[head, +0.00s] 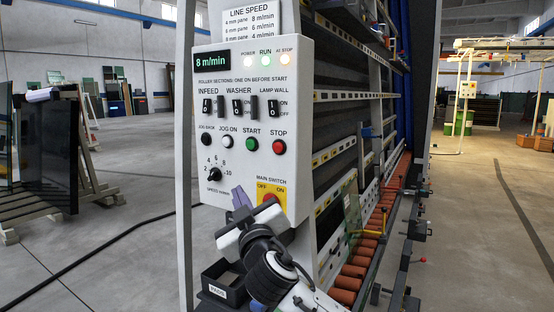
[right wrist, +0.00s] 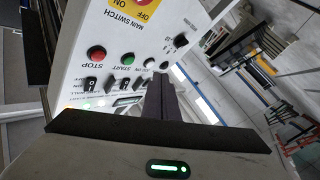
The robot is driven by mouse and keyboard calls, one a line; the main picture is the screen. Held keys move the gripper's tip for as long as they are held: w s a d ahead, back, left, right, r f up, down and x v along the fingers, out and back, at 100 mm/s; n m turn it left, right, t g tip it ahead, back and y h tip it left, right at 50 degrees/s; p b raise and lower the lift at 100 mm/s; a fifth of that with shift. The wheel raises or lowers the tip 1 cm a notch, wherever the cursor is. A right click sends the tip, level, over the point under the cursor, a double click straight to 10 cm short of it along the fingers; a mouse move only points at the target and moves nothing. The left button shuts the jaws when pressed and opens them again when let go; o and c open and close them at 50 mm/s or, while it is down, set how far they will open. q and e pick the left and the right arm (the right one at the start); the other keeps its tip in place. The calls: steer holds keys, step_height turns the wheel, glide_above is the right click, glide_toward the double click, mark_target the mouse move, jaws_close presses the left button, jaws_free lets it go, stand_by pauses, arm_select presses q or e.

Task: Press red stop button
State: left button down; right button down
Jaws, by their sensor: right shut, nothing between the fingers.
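The red stop button (head: 279,147) is on the right side of the white control panel (head: 228,170), right of the green start button (head: 251,143). In the right wrist view the panel is turned over, with the red stop button (right wrist: 96,52) left of the green start button (right wrist: 128,58). My right gripper (head: 240,197) is shut and empty in front of the panel's lower part, below and left of the stop button and left of the yellow main switch (head: 271,195). Its dark fingers (right wrist: 168,85) are together in the wrist view. My left gripper is not in view.
The display (head: 211,61) reads 8 m/min, and the run lamp (head: 265,60) is green. Rocker switches and a speed knob (head: 214,174) are close to the stop button. A black bin (head: 224,283) is below the panel. Orange rollers (head: 352,271) run along the right.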

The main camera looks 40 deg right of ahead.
mark_target(278, 147)
step_height(278, 147, up, 8)
steer(key=s+d+m+h, duration=0.1)
steer(key=d+h, duration=0.1)
steer(key=shift+t, duration=0.4)
steer(key=shift+d, duration=0.1)
steer(key=shift+w+d+f, duration=0.1)
steer(key=shift+w+d, duration=0.45)
steer(key=shift+d, duration=0.8)
steer(key=shift+w+d+r, duration=0.1)
steer(key=shift+w+d, duration=0.5)
steer(key=shift+d, duration=0.75)
steer(key=shift+w+d+f, duration=0.1)
steer(key=shift+w+d, duration=0.45)
steer(key=shift+d, duration=0.8)
steer(key=shift+w+d, duration=0.15)
steer(key=shift+d, duration=0.25)
